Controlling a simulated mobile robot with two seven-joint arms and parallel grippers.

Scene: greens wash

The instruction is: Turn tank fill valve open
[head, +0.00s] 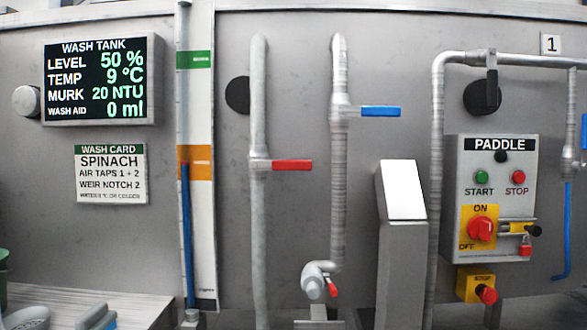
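Several valves show on the pipes in the head view, and I see no label naming one as the tank fill valve. A red lever (292,165) on the left upright pipe (259,110) points right, across the pipe. A blue lever (380,111) on the middle upright pipe (338,190) also points right, across its pipe. A small red handle (332,289) is at the tap-like fitting (314,283) below the middle pipe, tilted downward. Neither of my grippers is recognisable in the view.
The wash tank display (102,80) reads level 50 %. A level tube (186,230) stands left of the pipes. A grey post (403,250) with a sloped white top stands right of the middle pipe, near the paddle control box (496,153). Partly cropped items (97,316) lie at bottom left.

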